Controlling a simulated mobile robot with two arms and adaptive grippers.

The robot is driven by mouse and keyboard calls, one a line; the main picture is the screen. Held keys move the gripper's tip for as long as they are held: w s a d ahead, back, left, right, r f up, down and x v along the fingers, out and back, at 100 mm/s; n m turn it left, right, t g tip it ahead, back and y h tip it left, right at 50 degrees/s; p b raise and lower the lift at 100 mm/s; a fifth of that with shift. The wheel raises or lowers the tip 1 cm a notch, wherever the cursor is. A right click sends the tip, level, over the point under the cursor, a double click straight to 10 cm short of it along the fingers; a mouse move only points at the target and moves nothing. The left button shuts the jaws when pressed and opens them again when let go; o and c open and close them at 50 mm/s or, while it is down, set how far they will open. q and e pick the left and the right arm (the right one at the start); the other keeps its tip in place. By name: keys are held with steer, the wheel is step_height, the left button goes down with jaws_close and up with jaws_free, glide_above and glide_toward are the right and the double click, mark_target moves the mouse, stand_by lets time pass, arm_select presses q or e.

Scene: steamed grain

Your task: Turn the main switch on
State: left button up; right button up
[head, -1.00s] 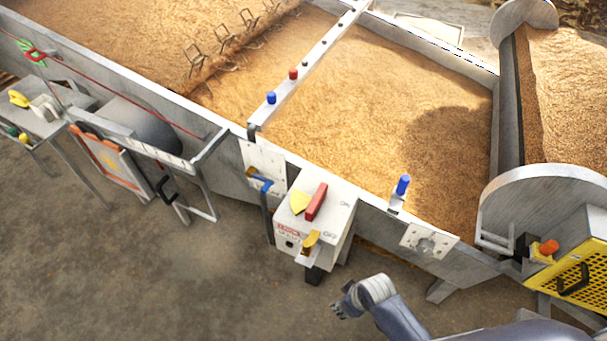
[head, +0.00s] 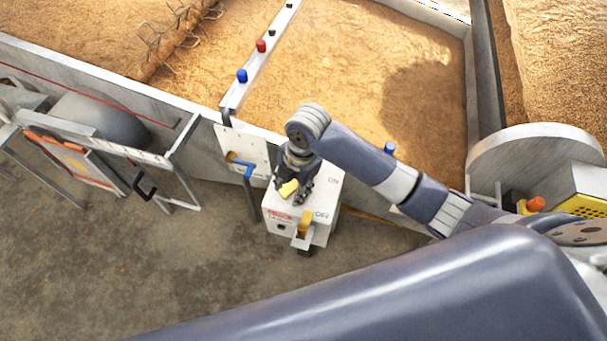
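The main switch stands on a white box (head: 318,222) with ON and OFF lettering on its top, in the middle of the head view. The switch's yellow tip (head: 289,188) shows at the fingers, but its red handle is hidden under my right gripper (head: 292,191). That gripper points down over the box top, with its fingers at the switch. I cannot tell whether they are closed on it. A yellow-orange piece (head: 305,220) sits on the box's front side near OFF. My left gripper is out of view.
A blue-handled lever (head: 244,168) on a metal plate stands just left of the box. Blue (head: 242,76) and red (head: 261,46) knobs line a rail over the grain bin. An orange knob (head: 536,204) is at the right. The floor at the lower left is clear.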

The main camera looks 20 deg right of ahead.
steer(key=w+d+r+n+h, duration=0.2)
steer(key=w+d+r+n, duration=0.2)
steer(key=w+d+n, duration=0.15)
steer(key=shift+m+g, duration=0.25)
steer(key=shift+g, duration=0.15)
steer(key=f, duration=1)
steer(key=shift+a+f, duration=0.25)
steer(key=shift+f, duration=0.15)
jaws_close()
